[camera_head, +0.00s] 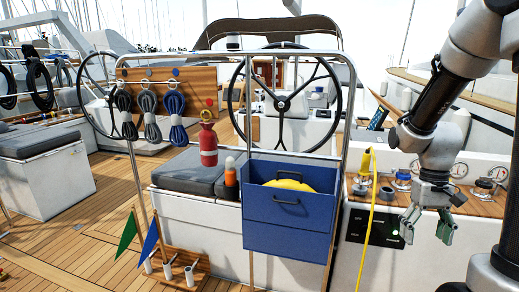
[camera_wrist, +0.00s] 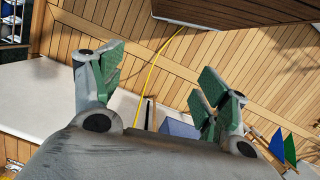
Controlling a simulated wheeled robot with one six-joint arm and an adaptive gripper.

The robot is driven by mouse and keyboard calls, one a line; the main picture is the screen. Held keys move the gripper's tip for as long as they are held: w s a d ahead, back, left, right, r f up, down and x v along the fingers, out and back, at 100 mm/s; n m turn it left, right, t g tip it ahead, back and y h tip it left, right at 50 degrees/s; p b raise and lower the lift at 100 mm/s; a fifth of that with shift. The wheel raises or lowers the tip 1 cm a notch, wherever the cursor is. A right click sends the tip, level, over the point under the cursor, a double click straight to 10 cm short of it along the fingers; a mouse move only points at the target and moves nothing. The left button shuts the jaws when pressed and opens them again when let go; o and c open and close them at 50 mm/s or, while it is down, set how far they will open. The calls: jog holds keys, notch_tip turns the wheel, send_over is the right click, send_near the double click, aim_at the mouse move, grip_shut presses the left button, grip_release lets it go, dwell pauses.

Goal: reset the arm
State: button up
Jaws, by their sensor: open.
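My arm (camera_head: 437,105) hangs down at the right of the head view. My gripper (camera_head: 427,225) is at its lower end, pointing down, in front of the wooden shelf (camera_head: 478,202) with the instruments. Its green-padded fingers are spread apart with nothing between them. In the wrist view my gripper (camera_wrist: 160,85) also shows open and empty, with deck planks and a white surface beyond the fingers.
A blue box (camera_head: 290,212) holds something yellow. Open deck lies at lower left.

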jog(key=s+a+r+t, duration=0.2)
jog(key=s+r, duration=0.3)
jog(key=r, duration=0.3)
jog(key=s+a+r+n+t, duration=0.1)
jog(key=s+a+r+t, duration=0.2)
jog(key=r, duration=0.5)
jog(key=shift+s+r+t, duration=0.25)
jog(key=shift+s+t, duration=0.65)
jog(key=shift+s, duration=0.2)
